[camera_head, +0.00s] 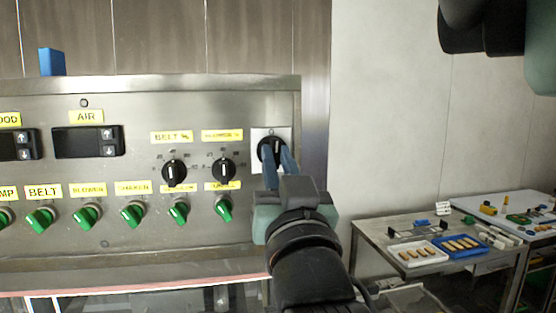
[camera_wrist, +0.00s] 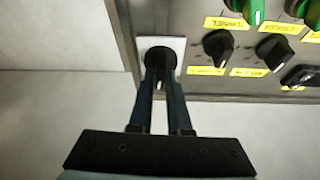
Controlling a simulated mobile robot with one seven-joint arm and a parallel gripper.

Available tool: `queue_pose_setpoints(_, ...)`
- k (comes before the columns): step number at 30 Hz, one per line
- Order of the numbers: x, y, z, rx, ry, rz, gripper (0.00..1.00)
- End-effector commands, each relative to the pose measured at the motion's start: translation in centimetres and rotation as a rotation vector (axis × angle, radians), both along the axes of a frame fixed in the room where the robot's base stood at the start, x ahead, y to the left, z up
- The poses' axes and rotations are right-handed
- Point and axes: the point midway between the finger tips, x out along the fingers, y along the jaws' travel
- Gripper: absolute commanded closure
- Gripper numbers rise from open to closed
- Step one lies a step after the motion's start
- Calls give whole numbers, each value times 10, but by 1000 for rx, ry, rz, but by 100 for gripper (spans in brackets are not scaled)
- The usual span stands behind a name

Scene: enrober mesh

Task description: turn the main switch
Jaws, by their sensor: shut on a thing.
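The main switch (camera_head: 268,149) is a black rotary knob on a pale square plate at the right end of the steel control panel (camera_head: 130,92). It also shows in the wrist view (camera_wrist: 160,56), with a white mark on the knob. My gripper (camera_head: 278,163) reaches the switch from the front, its two blue-grey fingers closed on the knob from both sides. In the wrist view the fingers (camera_wrist: 160,85) lie on either side of the knob's handle. The fingers hide part of the knob in the head view.
Two black dials (camera_head: 174,172) and a row of green switches (camera_head: 134,213) sit to the left on the panel. A blue block (camera_head: 52,62) stands on top of the panel. At right, a steel table (camera_head: 372,233) holds a white tray (camera_head: 401,250) and a blue tray (camera_head: 442,250) with brown bars.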

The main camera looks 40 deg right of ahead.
Motion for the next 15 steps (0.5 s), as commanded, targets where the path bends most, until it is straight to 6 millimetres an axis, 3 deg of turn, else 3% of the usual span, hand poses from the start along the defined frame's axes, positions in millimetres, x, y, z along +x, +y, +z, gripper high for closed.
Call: queue_pose_setpoints(15, 3, 4, 0, 376, -231, 5, 100)
